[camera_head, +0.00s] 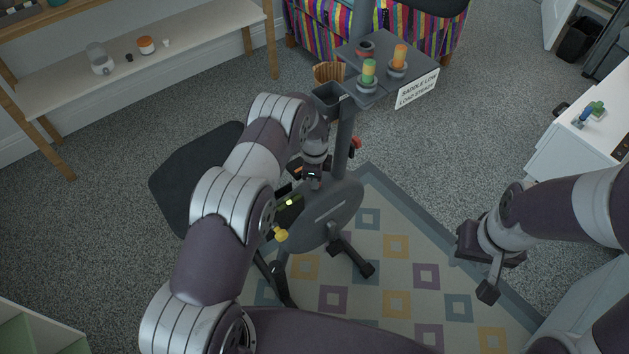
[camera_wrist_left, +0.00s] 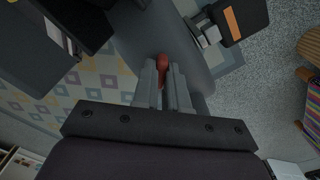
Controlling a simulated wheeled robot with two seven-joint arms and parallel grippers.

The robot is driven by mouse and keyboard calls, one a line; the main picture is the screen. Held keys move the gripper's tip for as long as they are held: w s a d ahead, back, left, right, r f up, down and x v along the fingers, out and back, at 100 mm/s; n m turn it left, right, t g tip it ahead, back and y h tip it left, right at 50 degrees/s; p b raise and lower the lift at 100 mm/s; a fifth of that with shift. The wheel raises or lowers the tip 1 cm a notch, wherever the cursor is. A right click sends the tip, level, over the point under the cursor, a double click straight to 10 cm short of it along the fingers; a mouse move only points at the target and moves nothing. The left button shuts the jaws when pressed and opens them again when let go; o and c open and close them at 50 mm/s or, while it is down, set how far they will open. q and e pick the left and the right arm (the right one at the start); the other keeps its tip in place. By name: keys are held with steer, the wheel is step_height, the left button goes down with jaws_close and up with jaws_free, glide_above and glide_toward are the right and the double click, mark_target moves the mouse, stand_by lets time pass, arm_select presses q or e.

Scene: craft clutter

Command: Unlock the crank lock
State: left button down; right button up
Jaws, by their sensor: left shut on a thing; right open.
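A dark exercise-bike-like machine with a grey disc housing (camera_head: 335,212) stands on the patterned rug. My left gripper (camera_head: 312,174) reaches down beside the upper part of this housing; its fingertips are hard to make out in the head view. In the left wrist view, my left gripper (camera_wrist_left: 163,80) is shut on a small red knob (camera_wrist_left: 162,61), in front of the grey housing (camera_wrist_left: 150,30). I cannot tell how the knob joins the lock. A yellow knob (camera_head: 280,234) sits lower left on the machine. My right gripper (camera_head: 487,272) is open and empty, away at the right.
The machine's top tray (camera_head: 425,68) carries several cups and coloured spools. A white shelf (camera_head: 205,30) stands at back left, a white cabinet (camera_head: 560,150) at right. A black pedal-like block with an orange mark (camera_wrist_left: 233,18) is close to my left gripper. The rug (camera_head: 440,285) is mostly clear.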

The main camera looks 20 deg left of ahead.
arm_select(q)
steer(key=n+b, duration=0.1)
steer(key=n, duration=0.3)
steer(key=shift+f+n, duration=0.1)
steer(key=shift+n, duration=0.2)
steer(key=shift+n+b, duration=0.5)
steer(key=shift+n, duration=1.7)
steer(key=c, duration=1.2)
jaws_free()
steer(key=shift+o, duration=0.2)
step_height(320, 180, up, 13)
steer(key=p, duration=0.1)
steer(key=shift+p, duration=0.3)
